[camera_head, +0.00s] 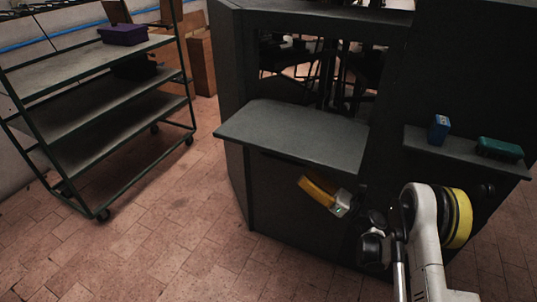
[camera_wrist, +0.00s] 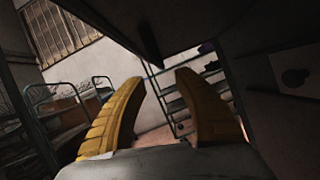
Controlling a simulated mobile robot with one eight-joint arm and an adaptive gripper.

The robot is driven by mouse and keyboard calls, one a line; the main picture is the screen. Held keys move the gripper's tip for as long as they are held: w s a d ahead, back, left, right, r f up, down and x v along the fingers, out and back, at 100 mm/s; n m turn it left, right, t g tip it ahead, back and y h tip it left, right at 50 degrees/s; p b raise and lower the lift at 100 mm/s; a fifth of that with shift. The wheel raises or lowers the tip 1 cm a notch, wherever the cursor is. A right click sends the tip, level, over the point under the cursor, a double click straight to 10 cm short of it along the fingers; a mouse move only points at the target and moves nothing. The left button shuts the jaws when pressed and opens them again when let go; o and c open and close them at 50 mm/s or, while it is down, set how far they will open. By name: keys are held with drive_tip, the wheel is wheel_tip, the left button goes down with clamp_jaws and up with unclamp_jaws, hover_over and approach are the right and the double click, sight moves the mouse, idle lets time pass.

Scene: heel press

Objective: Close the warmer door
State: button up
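A flat grey panel (camera_head: 295,137), which looks like the warmer door, juts out level from the front of the dark machine (camera_head: 236,60), below an opening. My gripper (camera_head: 305,184), with yellow fingers, is below the panel, in front of the machine's lower face. In the wrist view, my gripper (camera_wrist: 160,78) has its two fingers apart with nothing between them. A dark slab (camera_wrist: 125,30) spans the top of that view, above the fingertips; it appears to be the panel's underside. I cannot tell how large the gap is between fingers and panel.
A shelf cart (camera_head: 80,125) on wheels stands at the left, with a purple box (camera_head: 123,34) on top. The tiled floor (camera_head: 165,215) between cart and machine is clear.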

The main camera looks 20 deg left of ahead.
sight(282, 159)
drive_tip(key=b+x, duration=0.2)
drive_tip(key=x, duration=0.7)
drive_tip(key=shift+a+r+b, duration=0.3)
drive_tip(key=shift+b, duration=0.1)
clamp_jaws()
